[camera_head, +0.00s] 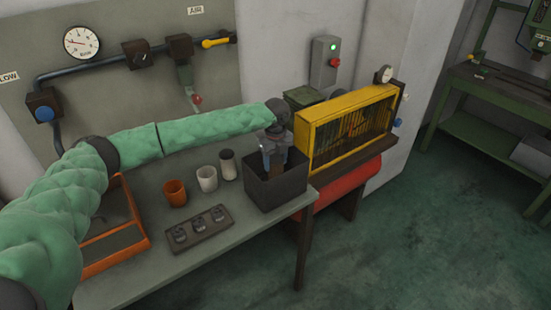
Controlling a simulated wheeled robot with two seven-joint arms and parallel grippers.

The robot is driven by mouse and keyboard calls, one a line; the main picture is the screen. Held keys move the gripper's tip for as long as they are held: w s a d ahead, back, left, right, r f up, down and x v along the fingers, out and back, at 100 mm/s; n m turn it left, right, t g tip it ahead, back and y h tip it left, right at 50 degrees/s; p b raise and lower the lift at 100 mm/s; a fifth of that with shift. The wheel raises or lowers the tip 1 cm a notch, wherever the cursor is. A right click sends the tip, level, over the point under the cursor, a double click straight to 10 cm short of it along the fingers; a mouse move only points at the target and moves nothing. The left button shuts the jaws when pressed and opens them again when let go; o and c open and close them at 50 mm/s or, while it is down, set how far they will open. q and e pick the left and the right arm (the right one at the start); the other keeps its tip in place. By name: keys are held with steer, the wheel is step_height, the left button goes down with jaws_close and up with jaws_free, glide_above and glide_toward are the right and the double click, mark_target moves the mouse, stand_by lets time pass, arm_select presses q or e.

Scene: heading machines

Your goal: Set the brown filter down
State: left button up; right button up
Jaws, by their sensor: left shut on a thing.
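My left gripper (275,156) reaches in from the left with its green-sleeved arm and points down into the open dark box (277,190) at the right end of the bench. It is shut on the brown filter, which is mostly hidden by the fingers and the box walls. Whether the filter touches the box floor cannot be seen. My right gripper is not in view.
An orange-brown cup (175,193), a white cup (207,178) and a dark-topped pale cylinder (228,165) stand left of the box. A dark holder (201,231) and an orange-rimmed tray (118,250) lie nearer. A yellow-framed grille (346,128) stands close right.

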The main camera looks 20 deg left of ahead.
arm_select(q)
steer(key=shift+f, duration=0.15)
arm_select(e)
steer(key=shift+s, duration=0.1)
arm_select(q)
steer(key=o, duration=1.1)
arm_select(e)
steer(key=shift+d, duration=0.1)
arm_select(q)
steer(key=shift+r, duration=0.25)
step_height(320, 180, up, 2)
steer(key=shift+r+b, duration=0.1)
steer(key=shift+b, duration=0.75)
step_height(320, 180, up, 8)
steer(key=b, duration=0.3)
steer(key=shift+r, duration=0.75)
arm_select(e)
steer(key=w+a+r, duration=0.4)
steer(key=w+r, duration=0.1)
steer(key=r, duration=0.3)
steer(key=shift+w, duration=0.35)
